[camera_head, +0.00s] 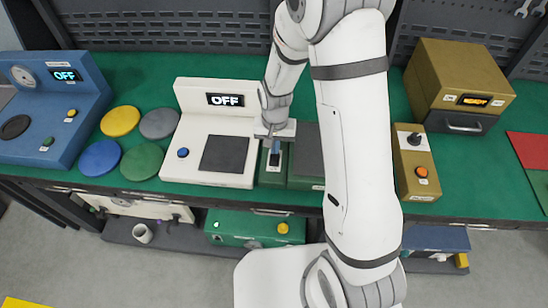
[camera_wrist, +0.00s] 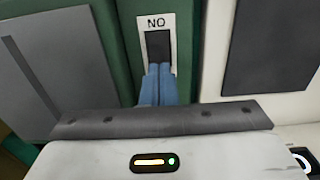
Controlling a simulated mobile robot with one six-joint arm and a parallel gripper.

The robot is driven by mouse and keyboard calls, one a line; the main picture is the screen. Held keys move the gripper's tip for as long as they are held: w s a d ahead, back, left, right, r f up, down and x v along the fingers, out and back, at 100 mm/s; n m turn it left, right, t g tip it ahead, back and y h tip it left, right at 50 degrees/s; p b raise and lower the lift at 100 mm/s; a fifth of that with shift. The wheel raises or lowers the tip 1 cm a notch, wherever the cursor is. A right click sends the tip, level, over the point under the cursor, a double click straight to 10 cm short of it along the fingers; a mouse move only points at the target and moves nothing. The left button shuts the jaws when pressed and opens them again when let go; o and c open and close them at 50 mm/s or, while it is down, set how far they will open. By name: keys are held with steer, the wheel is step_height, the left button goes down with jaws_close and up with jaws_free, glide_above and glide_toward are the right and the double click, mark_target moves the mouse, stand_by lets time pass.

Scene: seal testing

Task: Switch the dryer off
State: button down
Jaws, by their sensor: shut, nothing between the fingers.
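A green device (camera_head: 305,183) with a dark grey plate stands on the bench, partly hidden behind my arm. Its black rocker switch (camera_head: 274,160) sits on a pale plate on the left part. In the wrist view the switch (camera_wrist: 159,46) shows beside lettering that appears as "NO", which is "ON" upside down. No label naming the dryer is readable. My gripper (camera_head: 276,146) is shut and empty, pointing down at the switch. In the wrist view its blue fingertips (camera_wrist: 158,68) overlap the near end of the rocker; I cannot tell whether they touch it.
A white device (camera_head: 170,168) with an "OFF" display stands close to the left. Coloured discs (camera_head: 99,157) and a blue device (camera_head: 85,100) with an "OFF" display lie farther left. A tan switch box (camera_head: 407,183) and a tan-topped oven-like unit (camera_head: 455,75) stand right of my arm.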

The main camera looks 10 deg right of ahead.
steer(key=shift+f+b, duration=0.8)
steer(key=shift+f, duration=0.15)
stand_by(0.9)
steer(key=shift+r, duration=0.1)
steer(key=shift+r+p, duration=2.2)
steer(key=shift+r, duration=1.3)
steer(key=s+d+r+n+t, duration=0.1)
steer(key=s+d+r, duration=0.2)
steer(key=r, duration=0.4)
steer(key=s+d+r+t, duration=0.1)
steer(key=s+d+r, duration=0.25)
steer(key=r, duration=0.45)
steer(key=s+d+r+n+t, duration=0.1)
steer(key=s+d+r, duration=0.2)
steer(key=s+r, duration=0.4)
steer(key=s, duration=0.4)
steer(key=shift+b, duration=0.35)
